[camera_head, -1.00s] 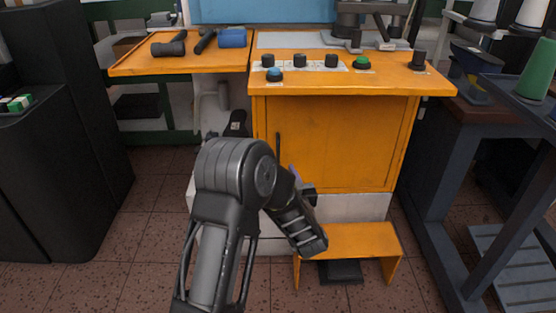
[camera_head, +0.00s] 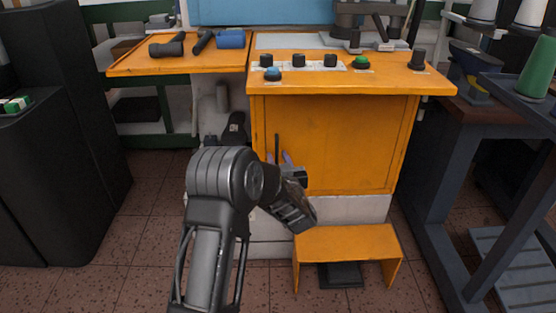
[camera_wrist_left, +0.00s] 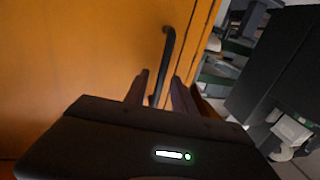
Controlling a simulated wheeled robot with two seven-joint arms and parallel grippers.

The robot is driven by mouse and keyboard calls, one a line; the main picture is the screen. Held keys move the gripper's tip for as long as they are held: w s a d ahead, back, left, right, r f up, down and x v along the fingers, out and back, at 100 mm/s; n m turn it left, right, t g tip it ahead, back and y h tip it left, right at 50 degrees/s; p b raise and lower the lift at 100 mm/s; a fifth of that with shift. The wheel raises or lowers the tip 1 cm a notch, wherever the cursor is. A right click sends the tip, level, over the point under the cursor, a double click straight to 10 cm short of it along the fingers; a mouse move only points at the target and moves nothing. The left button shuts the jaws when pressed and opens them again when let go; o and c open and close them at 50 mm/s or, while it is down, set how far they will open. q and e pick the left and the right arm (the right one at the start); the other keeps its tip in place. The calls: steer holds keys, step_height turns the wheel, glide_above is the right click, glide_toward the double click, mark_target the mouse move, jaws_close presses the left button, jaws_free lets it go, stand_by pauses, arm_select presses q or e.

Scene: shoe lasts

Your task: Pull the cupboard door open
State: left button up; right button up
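The orange cupboard door (camera_head: 345,145) is shut in its frame below the worktop in the head view. It also fills the left of the left wrist view (camera_wrist_left: 70,60). Its dark upright bar handle (camera_head: 277,142) is on the door's left side; it shows in the left wrist view (camera_wrist_left: 168,48) too. My left gripper (camera_head: 279,158) is at the handle's lower part with its fingers open. In the left wrist view the fingers (camera_wrist_left: 159,92) stand on either side of the handle, with gaps visible. The handle's lower end is hidden by my gripper. My right gripper is not in view.
An orange step stool (camera_head: 347,243) stands in front of the cupboard, right of my left arm. A dark metal rack (camera_head: 430,210) is on the right and a black cabinet (camera_head: 60,130) on the left. Knobs (camera_head: 298,61) line the worktop above. Tiled floor is free at left.

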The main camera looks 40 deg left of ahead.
arm_select(q)
jaws_close()
stand_by(1.2)
